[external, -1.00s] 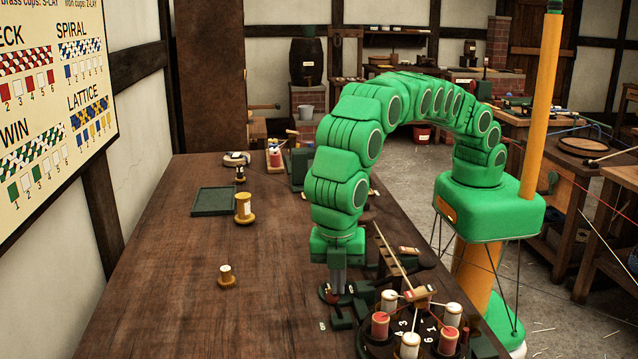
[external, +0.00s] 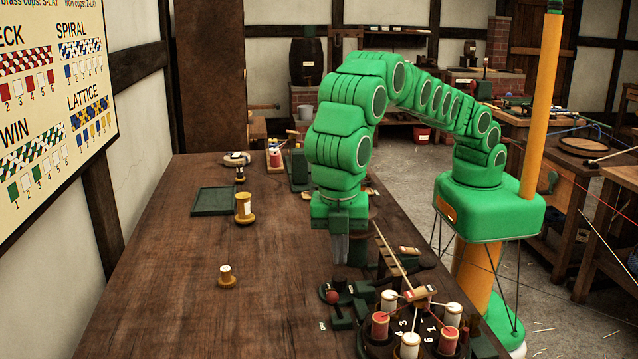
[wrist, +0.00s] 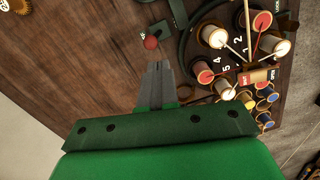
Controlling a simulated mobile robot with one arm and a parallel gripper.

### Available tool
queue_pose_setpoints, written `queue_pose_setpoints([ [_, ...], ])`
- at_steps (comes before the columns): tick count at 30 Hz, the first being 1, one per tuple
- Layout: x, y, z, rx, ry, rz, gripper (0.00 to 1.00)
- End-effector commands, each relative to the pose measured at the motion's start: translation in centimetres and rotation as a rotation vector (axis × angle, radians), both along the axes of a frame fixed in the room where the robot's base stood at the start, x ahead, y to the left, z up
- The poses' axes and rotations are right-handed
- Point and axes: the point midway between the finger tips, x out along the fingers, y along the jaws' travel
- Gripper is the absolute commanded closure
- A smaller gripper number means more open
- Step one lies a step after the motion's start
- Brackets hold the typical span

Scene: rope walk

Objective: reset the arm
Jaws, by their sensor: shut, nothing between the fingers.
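My green arm reaches over the dark wooden bench (external: 150,290) from its green and orange column. My gripper (external: 341,262) points down above the bench, shut and empty. In the wrist view my gripper (wrist: 158,66) shows its grey fingers together, with nothing between them. A small red ball-like knob (external: 333,297) on a dark green fixture lies below the fingers and apart from them. The knob also shows just beyond the fingertips in the wrist view (wrist: 151,42).
A round numbered carrier (external: 420,330) with several red and white bobbins stands at the bench's near right. Brass-coloured spools (external: 244,210) (external: 226,277) and a green tray (external: 212,201) stand to the left. The bench's left middle is mostly clear.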

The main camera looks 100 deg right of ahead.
Motion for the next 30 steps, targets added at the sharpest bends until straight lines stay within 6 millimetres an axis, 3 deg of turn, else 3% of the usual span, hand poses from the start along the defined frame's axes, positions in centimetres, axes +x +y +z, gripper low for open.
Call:
queue_pose_setpoints([
  [10,0.0,-0.1,0.0,-0.001,0.000,-0.003,1.00],
  [14,0.5,-1.3,0.6,-0.011,-0.002,-0.029,1.00],
  [22,2.2,-7.4,3.7,-0.045,-0.020,-0.166,1.00],
  [30,2.6,-14.4,6.4,-0.081,-0.023,-0.317,1.00],
])
